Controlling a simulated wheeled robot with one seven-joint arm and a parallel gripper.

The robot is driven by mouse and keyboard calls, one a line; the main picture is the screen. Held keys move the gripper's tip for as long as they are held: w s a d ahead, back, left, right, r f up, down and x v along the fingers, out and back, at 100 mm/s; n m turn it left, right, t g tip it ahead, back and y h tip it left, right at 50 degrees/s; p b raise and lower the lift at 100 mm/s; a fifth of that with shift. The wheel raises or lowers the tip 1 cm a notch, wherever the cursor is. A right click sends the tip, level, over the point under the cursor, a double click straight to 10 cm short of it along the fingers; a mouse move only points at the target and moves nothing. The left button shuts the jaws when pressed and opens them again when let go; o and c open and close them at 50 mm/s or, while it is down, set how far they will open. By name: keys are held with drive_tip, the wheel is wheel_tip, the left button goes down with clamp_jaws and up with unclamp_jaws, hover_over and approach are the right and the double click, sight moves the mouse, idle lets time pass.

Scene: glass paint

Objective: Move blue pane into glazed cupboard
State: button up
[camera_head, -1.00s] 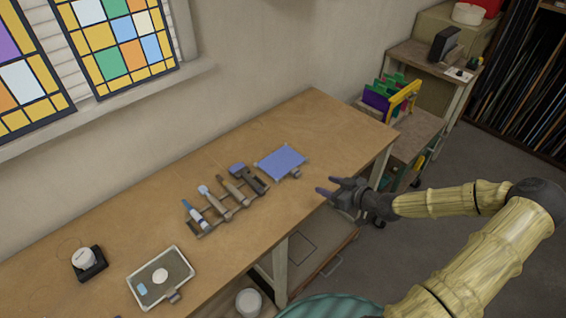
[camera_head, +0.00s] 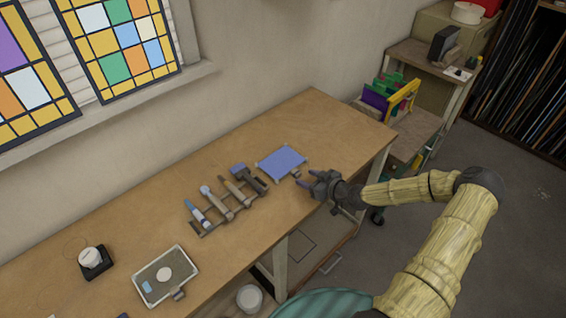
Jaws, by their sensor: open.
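The blue pane (camera_head: 281,161) lies flat on the wooden workbench (camera_head: 335,135), right of the tool rack, with a small grey tab or clip at its lower right edge. My gripper (camera_head: 300,179) is open and empty, just right of and below the pane at the bench's front edge. Its fingers point left toward the pane and look close to the clip; I cannot tell whether they touch it. I cannot identify a glazed cupboard for certain in this view.
A rack of brushes and tools (camera_head: 225,198) stands left of the pane. A tray (camera_head: 165,276) and a black-based jar (camera_head: 92,262) are farther left. A rack of coloured panes (camera_head: 392,97) stands beyond the bench's right end. The bench's far right is clear.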

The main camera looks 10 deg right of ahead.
sight(299, 174)
drive_tip(key=p+x, duration=0.1)
drive_tip(key=x, duration=0.2)
drive_tip(key=shift+w+a, duration=0.25)
drive_tip(key=shift+w, duration=0.05)
drive_tip(key=shift+c, duration=0.4)
clamp_jaws()
